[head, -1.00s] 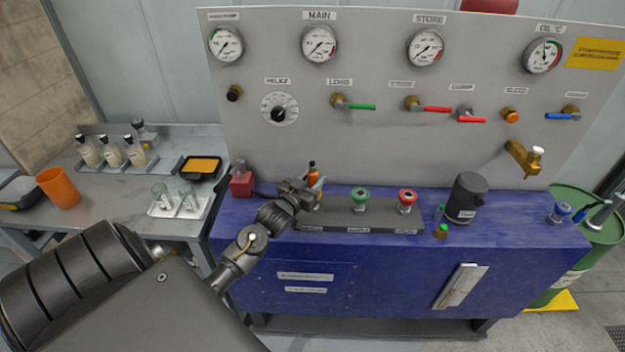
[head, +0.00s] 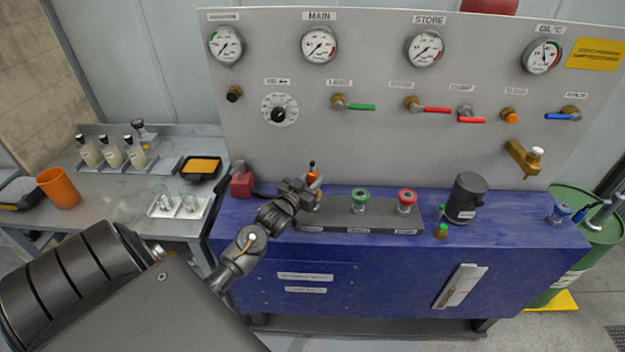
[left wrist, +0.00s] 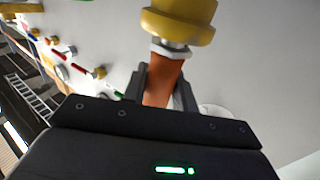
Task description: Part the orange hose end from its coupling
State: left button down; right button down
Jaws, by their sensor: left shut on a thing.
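The orange hose end (head: 312,177) stands at the left end of the grey coupling rack (head: 335,214), with a dark tip on top in the head view. My left gripper (head: 308,190) is at it, shut on it. In the left wrist view the orange hose end (left wrist: 163,84) sits between my left gripper's fingers (left wrist: 160,90). There a silver nut and a brass-coloured coupling (left wrist: 178,22) adjoin it, in line with it. I see no clear gap between them. In the head view my gripper hides its lower part. My right gripper is not in view.
A green-topped coupling (head: 360,198) and a red-topped one (head: 407,198) stand right of it on the rack. A red block (head: 241,184) is to the left. A dark canister (head: 467,198) stands on the blue bench (head: 400,265). The gauge panel (head: 380,145) rises behind.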

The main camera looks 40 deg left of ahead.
aim_at(312, 165)
pick_arm(q)
jog(key=shift+r+p, duration=2.85)
jog(key=shift+r, duration=0.2)
